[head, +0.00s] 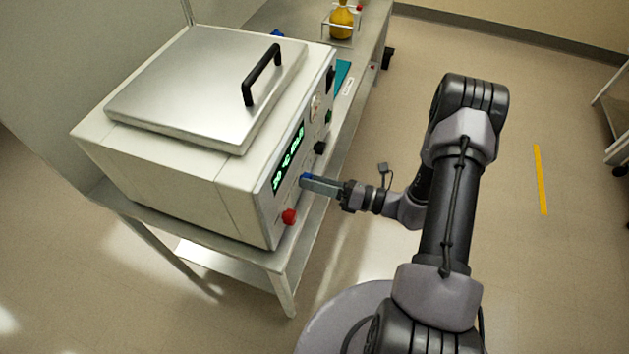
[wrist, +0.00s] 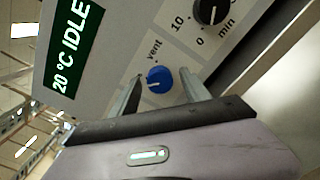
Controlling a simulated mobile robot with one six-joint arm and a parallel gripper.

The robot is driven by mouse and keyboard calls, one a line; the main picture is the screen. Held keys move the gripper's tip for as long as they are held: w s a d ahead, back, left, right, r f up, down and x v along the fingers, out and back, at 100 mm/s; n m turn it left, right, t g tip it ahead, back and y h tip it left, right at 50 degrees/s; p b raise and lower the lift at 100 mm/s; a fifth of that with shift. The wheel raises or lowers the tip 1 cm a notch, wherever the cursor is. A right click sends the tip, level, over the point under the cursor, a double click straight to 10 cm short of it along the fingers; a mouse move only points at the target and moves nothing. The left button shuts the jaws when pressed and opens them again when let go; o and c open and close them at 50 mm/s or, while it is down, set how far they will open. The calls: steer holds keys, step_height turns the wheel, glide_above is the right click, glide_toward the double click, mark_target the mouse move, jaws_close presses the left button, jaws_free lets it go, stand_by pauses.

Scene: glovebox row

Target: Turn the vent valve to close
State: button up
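The vent valve is a round blue knob (wrist: 159,79) on the front panel of the white machine (head: 170,166), next to the printed word "vent". A short white mark on the knob points to the left in the wrist view. In the head view a bit of the blue knob (head: 306,177) shows at the tips of my gripper (head: 311,185). In the wrist view my gripper (wrist: 160,88) is open, with one finger on each side of the knob. A small gap shows between each finger and the knob.
A black timer dial (wrist: 211,10) marked "min" sits above right of the knob in the wrist view. A green display (head: 289,158) reads 20 °C IDLE. A red knob (head: 289,216) is lower on the panel. The machine stands on a metal table (head: 283,262).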

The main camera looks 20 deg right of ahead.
steer(key=p+v, duration=0.3)
steer(key=v, duration=1.4)
steer(key=shift+s+d, duration=0.15)
steer(key=a+r+n+g+h, duration=0.4)
steer(key=a+r+n+g, duration=0.6)
steer(key=r+n, duration=0.55)
steer(key=s+a+r+n+t+h, duration=0.2)
steer(key=s+a+r+n+h, duration=0.2)
steer(key=r+n, duration=0.2)
steer(key=s+a+r+n+t+h, duration=0.3)
steer(key=s+a+r+n+h, duration=0.1)
steer(key=r+n, duration=0.3)
steer(key=shift+s+r+n+h, duration=0.3)
steer(key=shift+s+r+n, duration=0.05)
steer(key=shift+n, duration=0.2)
